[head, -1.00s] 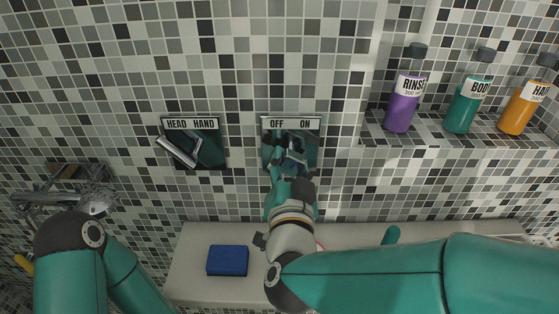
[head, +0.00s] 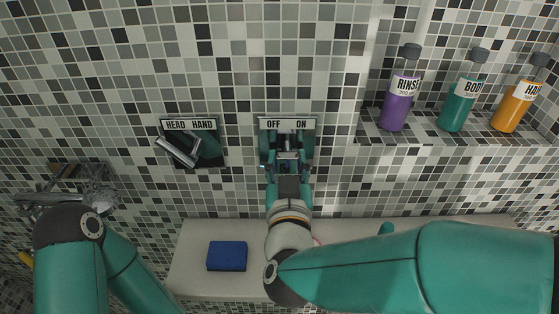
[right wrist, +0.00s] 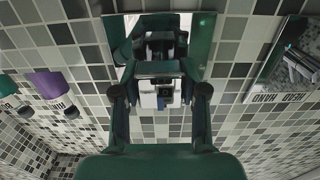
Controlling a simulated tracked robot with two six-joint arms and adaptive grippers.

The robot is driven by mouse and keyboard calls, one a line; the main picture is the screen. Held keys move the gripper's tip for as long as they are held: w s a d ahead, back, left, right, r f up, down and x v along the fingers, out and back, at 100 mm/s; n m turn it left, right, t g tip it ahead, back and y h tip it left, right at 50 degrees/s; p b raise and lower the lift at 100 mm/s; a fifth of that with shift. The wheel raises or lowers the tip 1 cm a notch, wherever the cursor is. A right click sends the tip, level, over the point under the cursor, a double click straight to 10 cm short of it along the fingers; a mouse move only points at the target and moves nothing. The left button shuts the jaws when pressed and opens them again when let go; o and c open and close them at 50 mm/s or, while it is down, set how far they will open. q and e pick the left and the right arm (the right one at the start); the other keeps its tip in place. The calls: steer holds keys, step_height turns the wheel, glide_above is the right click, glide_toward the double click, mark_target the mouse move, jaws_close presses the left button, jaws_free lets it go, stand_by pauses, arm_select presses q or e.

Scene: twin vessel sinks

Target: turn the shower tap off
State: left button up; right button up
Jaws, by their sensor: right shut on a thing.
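The shower tap's dark glossy plate (head: 266,143), labelled OFF on the left and ON on the right, is on the tiled wall in the middle of the head view. My right gripper (head: 287,163) is in front of it, shut on the tap's lever. In the right wrist view the plate (right wrist: 202,45) is at the top, and the gripper (right wrist: 160,96) has a finger on each side of the metal lever (right wrist: 147,98). The lever appears roughly upright, between the two labels; the gripper partly hides it. My left arm is at the lower left, its gripper out of view.
A second plate labelled HEAD and HAND (head: 205,125) with a chrome lever (head: 178,152) is to the left. Purple (head: 398,103), green (head: 458,106) and orange (head: 514,108) bottles stand on a tiled shelf at right. A blue block (head: 227,256) lies on the pale ledge (head: 195,250) below.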

steer(key=shift+r, duration=0.25)
steer(key=o, duration=1.1)
steer(key=shift+c, duration=0.2)
steer(key=shift+o, duration=0.5)
steer(key=shift+f, duration=0.1)
steer(key=shift+s, duration=0.1)
steer(key=s, duration=0.7)
steer(key=shift+s, duration=0.2)
steer(key=shift+f, duration=0.1)
